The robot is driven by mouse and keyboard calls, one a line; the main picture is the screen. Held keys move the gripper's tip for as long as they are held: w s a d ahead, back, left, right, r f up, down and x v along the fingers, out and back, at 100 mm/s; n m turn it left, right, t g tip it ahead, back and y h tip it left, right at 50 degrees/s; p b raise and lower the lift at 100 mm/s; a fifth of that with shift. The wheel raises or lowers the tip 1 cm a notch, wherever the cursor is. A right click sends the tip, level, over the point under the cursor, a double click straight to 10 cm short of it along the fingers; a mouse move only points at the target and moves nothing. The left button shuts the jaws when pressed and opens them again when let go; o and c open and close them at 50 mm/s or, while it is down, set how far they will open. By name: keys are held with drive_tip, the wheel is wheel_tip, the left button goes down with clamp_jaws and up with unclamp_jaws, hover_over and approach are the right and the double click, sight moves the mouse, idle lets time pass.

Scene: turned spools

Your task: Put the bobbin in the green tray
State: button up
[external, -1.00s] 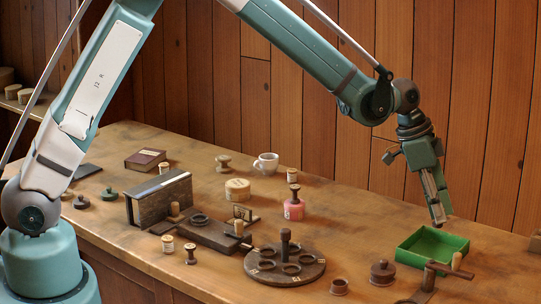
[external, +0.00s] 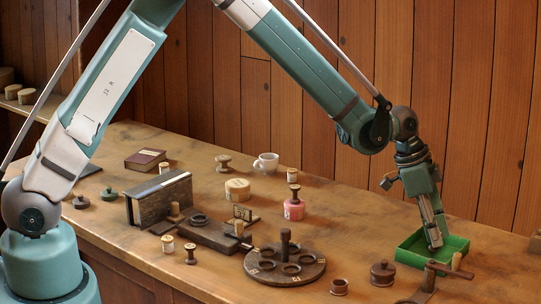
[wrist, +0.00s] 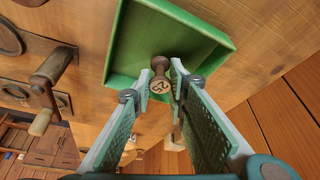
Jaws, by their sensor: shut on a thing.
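The green tray (external: 460,243) sits at the right of the table. It also shows in the wrist view (wrist: 124,40). My gripper (external: 434,243) points down with its fingertips at the tray. In the wrist view my gripper (wrist: 161,70) is shut on the bobbin (wrist: 160,86), a small brown wooden spool with a pale numbered end. The bobbin is held at the fingertips, over the tray's floor. I cannot tell whether it touches the floor. In the external view the bobbin is hidden or too small to make out.
A wooden crank device (external: 430,277) stands just in front of the tray. The wall is behind.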

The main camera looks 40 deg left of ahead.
drive_tip(key=shift+f, duration=0.8)
drive_tip(key=shift+f, duration=0.25)
drive_tip(key=o, duration=0.7)
drive_tip(key=shift+r, duration=0.1)
drive_tip(key=shift+c, duration=0.2)
drive_tip(key=shift+r, duration=0.1)
drive_tip(key=v, duration=1.2)
drive_tip(key=shift+a+r, duration=0.1)
drive_tip(key=shift+a, duration=0.05)
